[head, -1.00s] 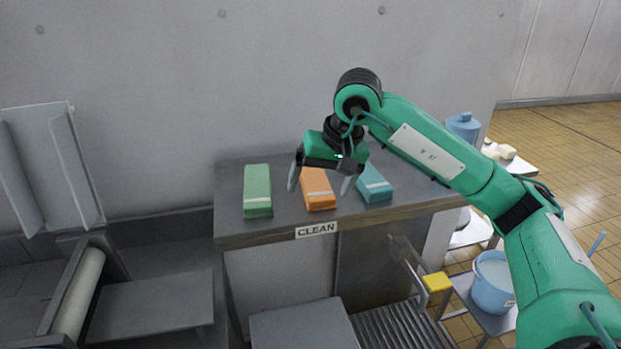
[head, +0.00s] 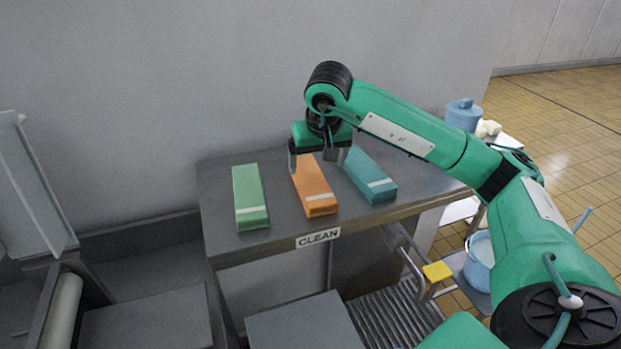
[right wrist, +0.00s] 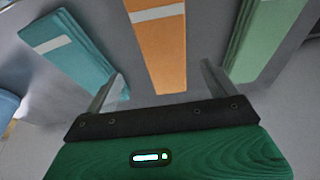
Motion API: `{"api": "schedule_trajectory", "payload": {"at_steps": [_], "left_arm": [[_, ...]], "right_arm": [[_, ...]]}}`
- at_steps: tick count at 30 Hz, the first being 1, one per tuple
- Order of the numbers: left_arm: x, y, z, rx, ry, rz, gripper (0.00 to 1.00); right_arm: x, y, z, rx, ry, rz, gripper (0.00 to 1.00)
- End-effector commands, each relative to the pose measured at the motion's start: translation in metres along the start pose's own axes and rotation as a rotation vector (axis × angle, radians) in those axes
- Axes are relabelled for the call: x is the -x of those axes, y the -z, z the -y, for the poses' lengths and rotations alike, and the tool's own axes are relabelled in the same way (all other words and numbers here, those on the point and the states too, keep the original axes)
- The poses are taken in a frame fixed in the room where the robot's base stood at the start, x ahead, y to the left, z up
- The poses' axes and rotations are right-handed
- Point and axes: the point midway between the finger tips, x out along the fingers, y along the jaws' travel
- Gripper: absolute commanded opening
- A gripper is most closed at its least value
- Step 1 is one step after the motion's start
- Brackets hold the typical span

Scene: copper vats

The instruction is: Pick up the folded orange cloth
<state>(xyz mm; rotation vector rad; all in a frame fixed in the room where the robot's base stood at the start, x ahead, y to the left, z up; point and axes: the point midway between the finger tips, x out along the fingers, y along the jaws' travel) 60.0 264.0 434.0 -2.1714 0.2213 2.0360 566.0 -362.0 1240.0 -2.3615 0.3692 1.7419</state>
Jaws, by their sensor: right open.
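The folded orange cloth (head: 316,190) lies on the grey table between a green and a teal cloth, with a pale band near its front end. My right gripper (head: 318,165) is above its back part, fingers pointing down, open and empty. In the right wrist view the orange cloth (right wrist: 161,50) runs between the two fingertips (right wrist: 160,85), with a gap to each side. I cannot tell how far above the cloth the fingertips are. The cloth's back end is partly hidden by the gripper in the head view. My left gripper is not in view.
A green folded cloth (head: 250,195) lies to the left and a teal one (head: 370,176) close to the right. The table (head: 225,225) has a CLEAN label (head: 318,237) on its front edge. A wall stands behind it. A blue bucket (head: 480,262) stands at right.

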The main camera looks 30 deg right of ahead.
Motion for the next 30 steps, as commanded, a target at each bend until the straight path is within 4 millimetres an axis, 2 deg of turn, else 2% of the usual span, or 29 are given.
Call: {"api": "schedule_trajectory", "payload": {"at_steps": [3,9,11,16,21,30], "left_arm": [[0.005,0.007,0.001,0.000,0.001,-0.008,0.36],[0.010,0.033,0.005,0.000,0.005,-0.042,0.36],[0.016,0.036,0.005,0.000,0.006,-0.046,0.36],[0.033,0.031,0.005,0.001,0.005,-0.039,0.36],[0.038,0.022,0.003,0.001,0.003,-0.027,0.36],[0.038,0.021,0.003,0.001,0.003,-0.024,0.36]], "right_arm": [[-0.011,0.000,0.000,-0.001,-0.001,0.001,0.89],[-0.020,0.000,0.001,0.000,-0.001,0.001,0.89],[-0.025,0.001,0.002,0.001,0.000,0.002,0.89],[-0.044,0.003,0.007,0.001,-0.001,0.004,0.89],[-0.064,0.002,0.007,0.000,0.000,0.002,0.89],[-0.069,0.002,0.007,0.000,0.001,-0.001,0.89]]}}
